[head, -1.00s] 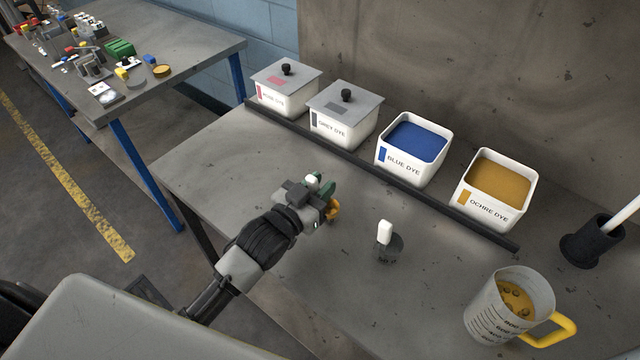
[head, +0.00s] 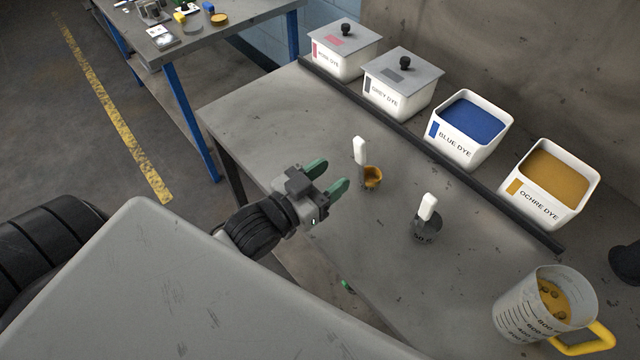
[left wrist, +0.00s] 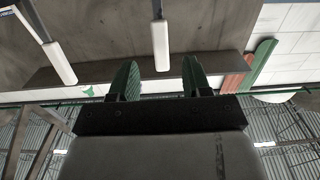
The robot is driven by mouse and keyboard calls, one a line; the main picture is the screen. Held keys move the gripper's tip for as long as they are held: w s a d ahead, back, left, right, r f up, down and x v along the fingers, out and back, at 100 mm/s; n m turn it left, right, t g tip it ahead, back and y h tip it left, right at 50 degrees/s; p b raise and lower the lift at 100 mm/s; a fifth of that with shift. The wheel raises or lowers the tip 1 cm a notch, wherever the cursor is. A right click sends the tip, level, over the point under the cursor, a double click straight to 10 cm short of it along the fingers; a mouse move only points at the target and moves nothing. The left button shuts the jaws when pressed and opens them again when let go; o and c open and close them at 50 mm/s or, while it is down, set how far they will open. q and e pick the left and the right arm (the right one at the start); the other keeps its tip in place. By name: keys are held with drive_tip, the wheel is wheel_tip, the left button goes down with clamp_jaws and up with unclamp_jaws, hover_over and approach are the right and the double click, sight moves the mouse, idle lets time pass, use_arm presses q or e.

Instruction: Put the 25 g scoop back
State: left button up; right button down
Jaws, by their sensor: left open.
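A scoop with an upright white handle and a small ochre-coloured cup (head: 373,178) stands on the table. A second scoop with a white handle and a dark grey cup (head: 427,228) stands to its right; the mark on its cup is too small to read surely. My left gripper (head: 332,179) is open and empty, left of the ochre scoop and apart from it. In the left wrist view its green fingers (left wrist: 158,80) are spread, with a white scoop handle (left wrist: 160,46) beyond the gap. A small green piece at the table's front edge may be my right gripper's tip (head: 347,286).
A row of dye tubs stands behind a dark rail (head: 420,150): lidded rose (head: 340,65) and grey (head: 396,100), open blue (head: 455,150) and ochre (head: 530,205). A measuring jug (head: 525,315) with ochre contents stands at front right. The left part of the table is clear.

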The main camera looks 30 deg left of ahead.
use_arm(q)
drive_tip(key=shift+v, duration=1.05)
idle(0.9)
